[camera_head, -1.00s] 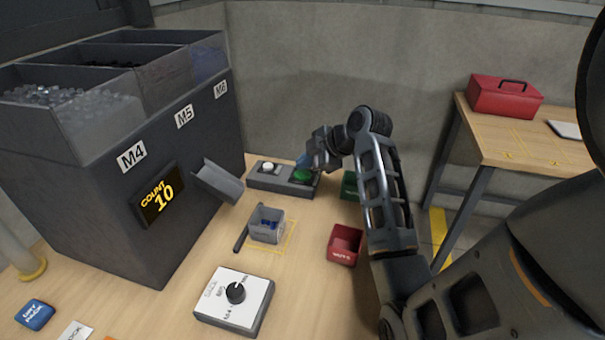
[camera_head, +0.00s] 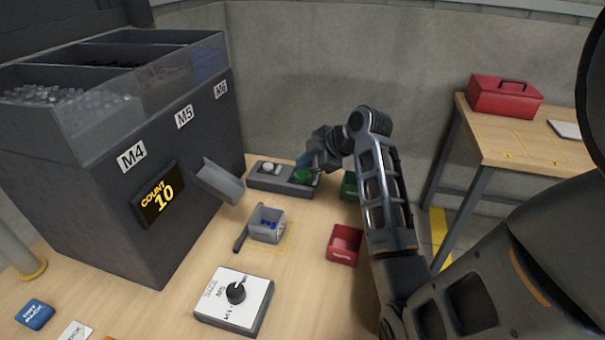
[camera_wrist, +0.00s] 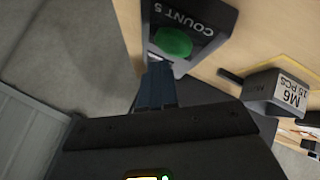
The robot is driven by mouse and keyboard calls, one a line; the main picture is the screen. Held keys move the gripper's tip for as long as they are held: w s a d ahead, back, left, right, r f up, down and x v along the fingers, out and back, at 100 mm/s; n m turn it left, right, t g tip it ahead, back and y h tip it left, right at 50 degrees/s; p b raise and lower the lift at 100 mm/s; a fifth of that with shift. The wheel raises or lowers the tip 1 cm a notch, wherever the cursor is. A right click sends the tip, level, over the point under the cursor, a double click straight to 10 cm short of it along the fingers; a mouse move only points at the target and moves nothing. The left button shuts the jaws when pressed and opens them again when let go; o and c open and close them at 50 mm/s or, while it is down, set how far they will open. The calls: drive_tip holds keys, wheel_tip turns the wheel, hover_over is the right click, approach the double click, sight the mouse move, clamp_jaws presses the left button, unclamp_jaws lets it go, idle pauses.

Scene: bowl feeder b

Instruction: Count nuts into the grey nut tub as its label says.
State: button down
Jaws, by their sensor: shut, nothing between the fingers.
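The grey nut tub (camera_head: 267,225) stands under the chute, inside a yellow outline, with some blue pieces in it. In the wrist view the tub (camera_wrist: 275,92) has a label reading M6 15 PCS. The feeder's display (camera_head: 159,195) reads COUNT 10. My gripper (camera_head: 307,163) is shut and empty at the button box (camera_head: 268,182). In the wrist view my fingers (camera_wrist: 157,85) lie just beside the green button (camera_wrist: 173,42), marked COUNT 5; I cannot tell whether they touch the box. The size dial (camera_head: 235,293) sits on a white box in front.
The feeder (camera_head: 110,215) with M4, M5 and M6 bins fills the left. A red bin (camera_head: 345,244) and a green bin (camera_head: 349,186) stand right of the tub. A blue block (camera_head: 35,314) lies front left. A red toolbox (camera_head: 504,97) is on the side table.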

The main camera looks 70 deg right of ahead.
sight(306, 176)
drive_tip(key=shift+f, duration=0.15)
drive_tip(key=shift+f, duration=0.3)
drive_tip(key=shift+f+b, duration=0.45)
idle(0.8)
drive_tip(key=shift+r, duration=0.1)
drive_tip(key=shift+r+p, duration=0.75)
drive_tip(key=shift+p, duration=0.05)
wheel_tip(306, 176, up, 5)
drive_tip(key=p, duration=0.4)
drive_tip(key=shift+r, duration=0.1)
drive_tip(key=shift+s, duration=0.1)
idle(0.9)
